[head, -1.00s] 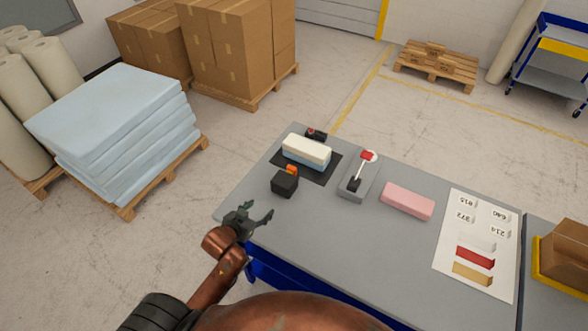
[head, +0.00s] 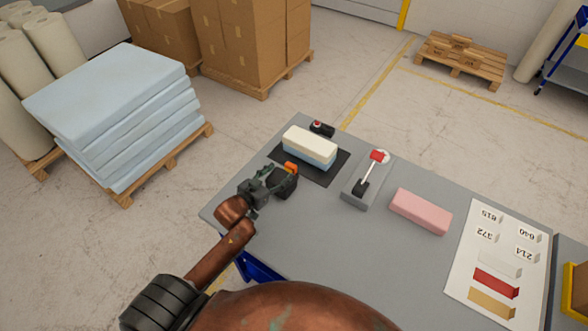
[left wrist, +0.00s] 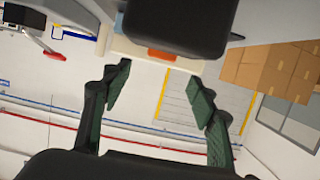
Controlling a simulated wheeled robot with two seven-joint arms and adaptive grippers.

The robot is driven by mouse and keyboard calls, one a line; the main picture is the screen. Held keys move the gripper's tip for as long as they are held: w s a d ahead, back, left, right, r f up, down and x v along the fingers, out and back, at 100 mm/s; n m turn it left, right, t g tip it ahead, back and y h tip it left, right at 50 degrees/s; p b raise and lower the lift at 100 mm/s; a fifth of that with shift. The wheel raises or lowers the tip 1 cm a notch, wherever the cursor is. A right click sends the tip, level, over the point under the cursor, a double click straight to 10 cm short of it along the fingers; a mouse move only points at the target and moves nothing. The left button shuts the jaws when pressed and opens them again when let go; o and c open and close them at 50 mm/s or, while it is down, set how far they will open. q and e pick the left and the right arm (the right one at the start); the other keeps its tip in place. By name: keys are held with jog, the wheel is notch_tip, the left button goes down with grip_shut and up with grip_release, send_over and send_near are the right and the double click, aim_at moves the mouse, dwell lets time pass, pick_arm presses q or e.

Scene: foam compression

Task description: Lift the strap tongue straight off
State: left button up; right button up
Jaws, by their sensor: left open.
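An orange tongue (head: 290,167) sticks up at the top of a small black block (head: 285,184) on the grey table. In the left wrist view the orange tongue (left wrist: 162,54) shows against the dark block (left wrist: 178,22), beyond the fingertips and between them sideways. My left gripper (head: 272,182) is open beside the block, on its left, and partly covers it. In the left wrist view its green-padded fingers (left wrist: 160,98) stand apart with nothing between them. I cannot tell whether a finger touches the block. My right gripper is not in view.
A cream and pale blue foam block (head: 310,147) lies on a black mat (head: 325,176) just behind. A grey fixture with a red-tipped lever (head: 367,180), a pink block (head: 420,210) and a printed sheet (head: 490,255) lie to the right. The table's front middle is clear.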

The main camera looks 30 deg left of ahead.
aim_at(290, 165)
pick_arm(q)
jog(key=shift+w+f, duration=0.1)
jog(key=shift+f, duration=0.4)
jog(key=shift+w, duration=0.3)
jog(key=shift+x, duration=0.95)
jog(key=x, duration=0.5)
jog(key=shift+w+f, duration=0.15)
jog(key=shift+w, duration=0.1)
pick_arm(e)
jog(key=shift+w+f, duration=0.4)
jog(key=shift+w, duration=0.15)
pick_arm(q)
jog(key=shift+c, duration=0.3)
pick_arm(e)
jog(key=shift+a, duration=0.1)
pick_arm(q)
jog(key=c, duration=1.2)
jog(key=shift+c, duration=0.2)
